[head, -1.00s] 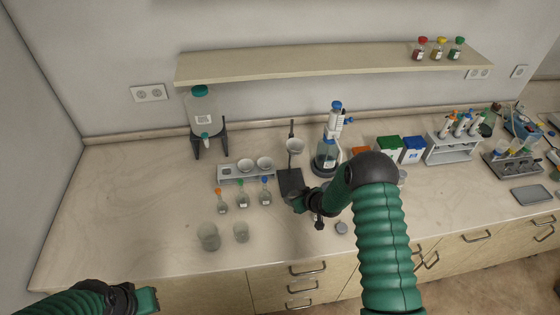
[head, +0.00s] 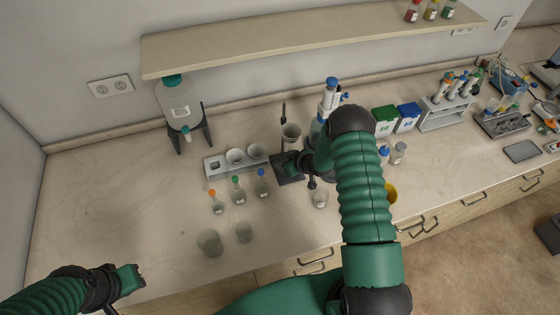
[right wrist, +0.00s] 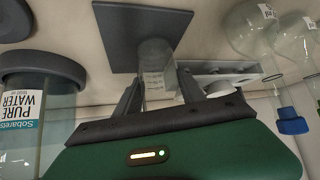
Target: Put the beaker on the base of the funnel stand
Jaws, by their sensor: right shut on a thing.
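A clear beaker (right wrist: 155,65) with faint markings is between the fingers of my right gripper (right wrist: 160,88), which is shut on it. In the right wrist view the beaker overlaps the dark square base of the funnel stand (right wrist: 118,25); I cannot tell if they touch. In the head view my right gripper (head: 303,164) is at the right side of the base (head: 284,178), below the funnel (head: 291,131); the held beaker is hard to make out there. My left gripper (head: 138,279) is over the front left of the counter, its jaws unclear.
A grey holder with white bowls (head: 236,157) and several small flasks (head: 238,190) stand left of the base. Two more beakers (head: 209,242) are at the front. A dispenser bottle (head: 330,97) stands behind my right arm. The left counter (head: 100,200) is clear.

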